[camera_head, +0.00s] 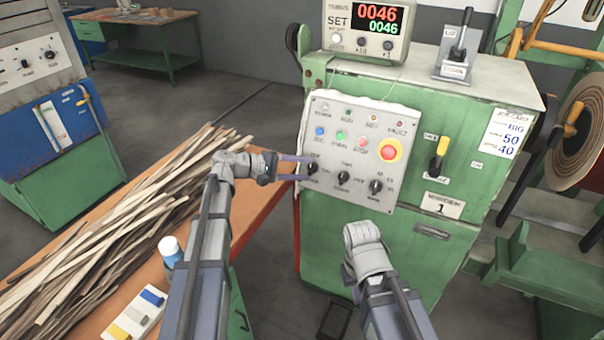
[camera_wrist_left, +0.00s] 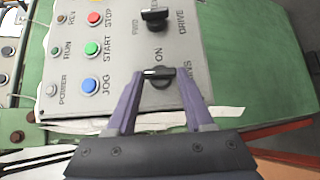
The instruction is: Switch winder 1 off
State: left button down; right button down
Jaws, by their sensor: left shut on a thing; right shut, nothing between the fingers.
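Winder 1 is the green machine (camera_head: 345,235), with a "WINDER 1" plate (camera_head: 444,204) on its front. Its grey control panel (camera_head: 325,140) has coloured buttons, a red emergency button (camera_head: 390,150) and a row of black rotary knobs. My left gripper (camera_head: 304,169) is shut on the lower left knob (camera_head: 312,169). In the left wrist view the fingers stand on either side of this knob (camera_wrist_left: 160,73), with "ON" printed beside it. My right gripper (camera_head: 362,238) hangs before the machine's lower front, its fingers hidden; it holds nothing visible.
A counter display (camera_head: 365,28) reading 0046 and a lever box (camera_head: 455,62) stand on top of the machine. A yellow-handled switch (camera_head: 438,155) is right of the panel. An orange bench (camera_head: 255,200) with wooden strips (camera_head: 120,195) lies left.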

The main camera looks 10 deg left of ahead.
pick_arm(q)
jog(key=shift+s+f, duration=0.1)
dwell(0.5)
jog(key=shift+c, duration=1.4)
grip_release()
jog(key=p+v, duration=0.1)
jog(key=v, duration=0.6)
jog(key=shift+s+a+p, duration=0.2)
jog(key=shift+a+p, duration=0.15)
jog(key=shift+p, duration=0.05)
